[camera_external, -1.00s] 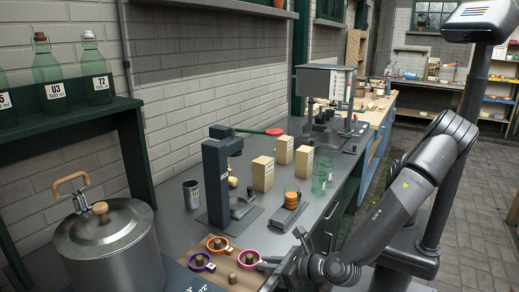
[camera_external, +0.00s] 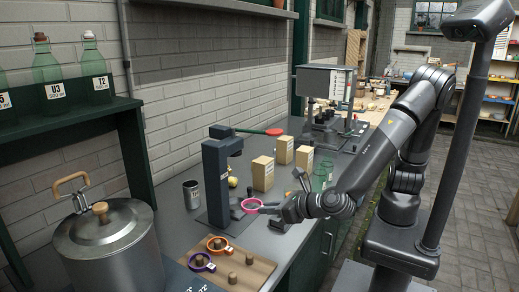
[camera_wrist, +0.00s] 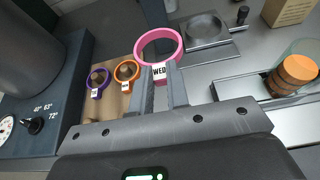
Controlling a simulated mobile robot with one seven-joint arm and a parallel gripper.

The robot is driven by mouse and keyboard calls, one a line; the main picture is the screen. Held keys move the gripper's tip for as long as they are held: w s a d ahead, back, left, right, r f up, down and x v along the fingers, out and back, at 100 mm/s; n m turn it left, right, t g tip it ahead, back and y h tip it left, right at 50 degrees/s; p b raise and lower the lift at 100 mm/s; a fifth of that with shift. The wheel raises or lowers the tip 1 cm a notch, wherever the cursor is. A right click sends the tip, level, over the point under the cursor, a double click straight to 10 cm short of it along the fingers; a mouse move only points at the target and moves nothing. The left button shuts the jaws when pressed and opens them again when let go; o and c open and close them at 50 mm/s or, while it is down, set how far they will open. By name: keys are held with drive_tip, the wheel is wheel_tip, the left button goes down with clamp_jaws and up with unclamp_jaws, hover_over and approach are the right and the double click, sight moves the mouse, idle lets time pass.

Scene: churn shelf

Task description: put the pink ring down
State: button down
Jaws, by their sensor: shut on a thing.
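The pink ring (camera_external: 243,209) is in the air above the bench, held by its tab between the fingers of my gripper (camera_external: 270,209). In the wrist view the ring (camera_wrist: 180,42) lies just beyond the fingertips, and its tag reads WED. A wooden peg board (camera_external: 262,270) lies below and to the left. An orange ring (camera_external: 226,248) and a purple ring (camera_external: 212,267) lie around pegs on it. Two other pegs, one nearer the front (camera_external: 232,278) and one to the right (camera_external: 250,260), are bare.
A dark stand (camera_external: 214,180) rises close behind the pink ring. A metal pot (camera_external: 105,250) stands at the left, with a tin (camera_external: 191,195) beyond it. Boxes (camera_external: 262,174) and a green glass (camera_external: 327,169) stand farther back. Some bench beside the board is clear.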

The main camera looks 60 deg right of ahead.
drive_tip(key=shift+w+d+r, duration=0.1)
drive_tip(key=shift+d+r, duration=0.05)
drive_tip(key=shift+d, duration=0.05)
